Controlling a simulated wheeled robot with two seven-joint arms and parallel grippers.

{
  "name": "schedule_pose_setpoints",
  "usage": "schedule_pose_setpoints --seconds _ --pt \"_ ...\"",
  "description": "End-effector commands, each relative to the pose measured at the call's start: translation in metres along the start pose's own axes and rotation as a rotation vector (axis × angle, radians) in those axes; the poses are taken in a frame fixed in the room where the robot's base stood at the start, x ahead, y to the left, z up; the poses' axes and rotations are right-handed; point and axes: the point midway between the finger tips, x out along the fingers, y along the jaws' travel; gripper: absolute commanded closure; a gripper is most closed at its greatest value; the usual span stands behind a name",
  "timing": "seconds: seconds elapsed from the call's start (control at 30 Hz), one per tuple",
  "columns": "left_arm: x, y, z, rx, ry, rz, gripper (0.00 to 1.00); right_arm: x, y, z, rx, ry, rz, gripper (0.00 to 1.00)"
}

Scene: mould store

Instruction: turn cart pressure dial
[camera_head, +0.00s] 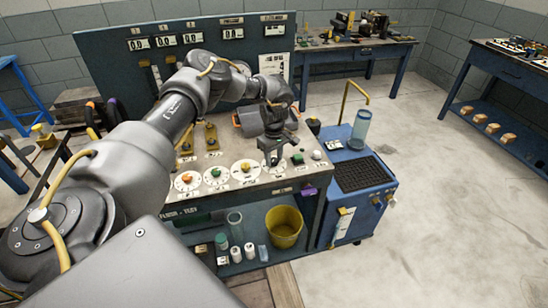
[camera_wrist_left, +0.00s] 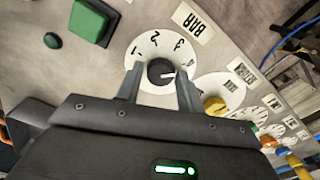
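The pressure dial (camera_wrist_left: 160,71) is a black knob with a white pointer line on a round white plate numbered 1 to 4. A label (camera_wrist_left: 196,28) reading BAR lies beside it. My left gripper (camera_wrist_left: 159,74) is open, with one finger on each side of the knob; whether the fingers touch it I cannot tell. In the head view my left gripper (camera_head: 272,160) points down over the bench panel and hides the black knob. My right gripper is not in view.
Yellow (camera_head: 245,167), green (camera_head: 215,174) and orange (camera_head: 187,178) dials sit in a row left of the gripper. A green block (camera_head: 297,159) lies to its right. A blue cart (camera_head: 384,187) with a bottle (camera_head: 361,125) stands at the bench's right end. The floor further right is clear.

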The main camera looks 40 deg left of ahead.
Motion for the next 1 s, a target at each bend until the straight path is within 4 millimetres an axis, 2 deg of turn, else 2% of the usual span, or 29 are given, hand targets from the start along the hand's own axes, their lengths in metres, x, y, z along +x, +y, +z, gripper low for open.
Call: schedule_pose_setpoints --seconds 0.03,0.1,0.33,0.47,0.57,0.8,1.0 --pt "0.0 0.0 0.0 0.0 0.0 0.0 0.56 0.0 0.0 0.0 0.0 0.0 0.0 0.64" --pt "0.0 0.0 0.0 0.0 0.0 0.0 0.49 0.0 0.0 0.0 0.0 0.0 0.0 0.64" --pt "0.0 0.0 0.0 0.0 0.0 -0.001 0.49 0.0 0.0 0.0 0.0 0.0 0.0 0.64" --pt "-0.006 0.0 0.0 -0.001 0.0 0.001 0.49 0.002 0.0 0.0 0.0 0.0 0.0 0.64" --pt "-0.021 0.001 0.0 0.0 0.0 0.003 0.49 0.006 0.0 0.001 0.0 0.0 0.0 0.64" --pt "-0.069 0.001 0.0 0.0 0.0 0.004 0.49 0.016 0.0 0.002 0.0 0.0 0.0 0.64" --pt "-0.098 0.001 0.0 0.0 0.001 0.002 0.49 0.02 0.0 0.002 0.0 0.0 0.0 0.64"
